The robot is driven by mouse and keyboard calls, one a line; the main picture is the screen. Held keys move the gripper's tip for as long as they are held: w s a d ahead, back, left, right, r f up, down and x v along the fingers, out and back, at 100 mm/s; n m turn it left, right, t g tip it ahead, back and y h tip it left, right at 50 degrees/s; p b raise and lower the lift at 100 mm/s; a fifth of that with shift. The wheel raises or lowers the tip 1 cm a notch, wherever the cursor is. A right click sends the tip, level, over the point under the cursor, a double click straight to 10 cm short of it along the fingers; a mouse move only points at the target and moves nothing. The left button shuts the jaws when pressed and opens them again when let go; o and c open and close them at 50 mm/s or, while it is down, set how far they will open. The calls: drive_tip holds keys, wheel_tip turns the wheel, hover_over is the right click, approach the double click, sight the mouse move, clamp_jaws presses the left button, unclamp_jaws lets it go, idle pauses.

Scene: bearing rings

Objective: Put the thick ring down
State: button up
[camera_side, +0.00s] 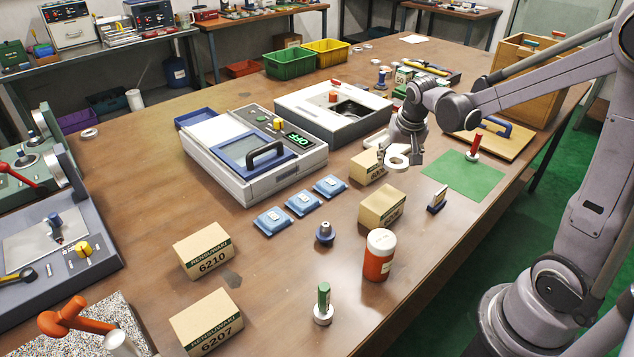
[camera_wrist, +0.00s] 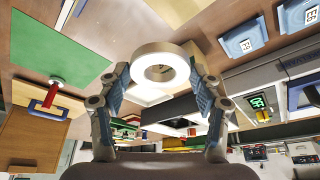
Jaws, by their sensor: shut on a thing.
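My gripper (camera_side: 394,153) is shut on a thick white ring (camera_side: 403,165) and holds it above the table, close to the small box marked like a bearing carton (camera_side: 366,168). In the wrist view, the ring (camera_wrist: 160,50) sits between the two fingertips of my gripper (camera_wrist: 160,75), with its hole showing. The fingers touch it from both sides. Whether its underside touches anything is hidden.
A green mat (camera_side: 462,180) lies right of my gripper, with a red-handled peg on a white base (camera_side: 473,150) at its edge. A second carton (camera_side: 382,206), an orange jar (camera_side: 379,258) and an open grey case (camera_side: 300,104) stand nearby.

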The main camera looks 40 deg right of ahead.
drive_tip(key=w+a+n+t+y, duration=0.1)
drive_tip(key=a+n, duration=0.3)
drive_tip(key=a, duration=0.8)
drive_tip(key=n+y, duration=0.2)
drive_tip(key=n, duration=0.3)
hover_over(286, 267)
drive_tip(key=s, duration=0.2)
drive_tip(key=f, duration=0.6)
drive_tip(key=shift+w+d+f, duration=0.25)
drive_tip(key=shift+d+f, duration=0.05)
drive_tip(key=shift+d, duration=0.05)
drive_tip(key=shift+a+f, duration=0.3)
drive_tip(key=shift+f, duration=1.95)
drive_tip(key=shift+f, duration=0.15)
drive_tip(key=o, duration=1.5)
drive_tip(key=shift+c, duration=0.2)
